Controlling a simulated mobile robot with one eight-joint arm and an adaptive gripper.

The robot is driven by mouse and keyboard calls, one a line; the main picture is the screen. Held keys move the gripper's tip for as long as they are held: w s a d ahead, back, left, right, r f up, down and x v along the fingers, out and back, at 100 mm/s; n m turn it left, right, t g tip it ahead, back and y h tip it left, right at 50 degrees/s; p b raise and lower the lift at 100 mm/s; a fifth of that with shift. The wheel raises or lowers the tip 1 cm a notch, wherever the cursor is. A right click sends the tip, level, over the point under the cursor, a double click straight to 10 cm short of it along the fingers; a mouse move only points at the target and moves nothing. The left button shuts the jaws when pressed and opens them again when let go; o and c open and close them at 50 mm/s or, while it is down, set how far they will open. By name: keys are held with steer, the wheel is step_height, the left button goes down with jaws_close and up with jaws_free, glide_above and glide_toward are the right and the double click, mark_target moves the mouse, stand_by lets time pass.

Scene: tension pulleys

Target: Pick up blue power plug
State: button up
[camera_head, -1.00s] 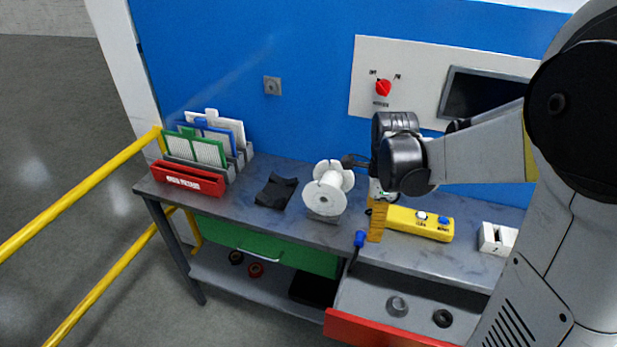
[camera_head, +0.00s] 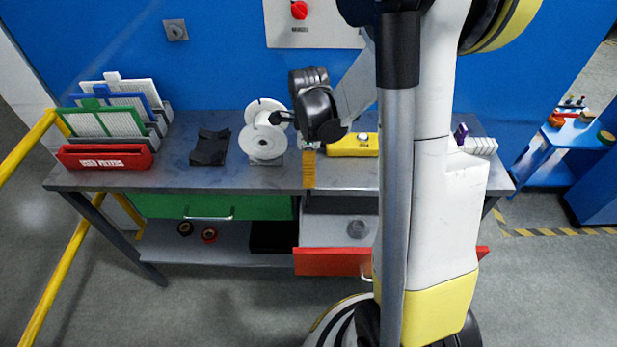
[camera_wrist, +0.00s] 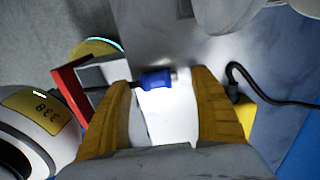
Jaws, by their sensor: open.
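The blue power plug (camera_wrist: 157,79) lies between the spread yellow fingers of my gripper (camera_wrist: 161,84) in the wrist view. My gripper is open. In the head view its yellow finger (camera_head: 309,168) hangs at the front edge of the workbench (camera_head: 230,180). The plug cannot be made out there.
A drawer with a red front (camera_head: 330,262) stands open below the bench edge, with a grey round part (camera_head: 356,229) inside. A white spool (camera_head: 262,143) stands left of my gripper. A yellow button box (camera_head: 350,146) lies behind it. Card racks (camera_head: 105,157) stand far left.

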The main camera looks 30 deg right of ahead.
steer(key=shift+f, duration=0.65)
steer(key=shift+r, duration=0.1)
steer(key=c, duration=1.3)
steer(key=shift+o, duration=0.2)
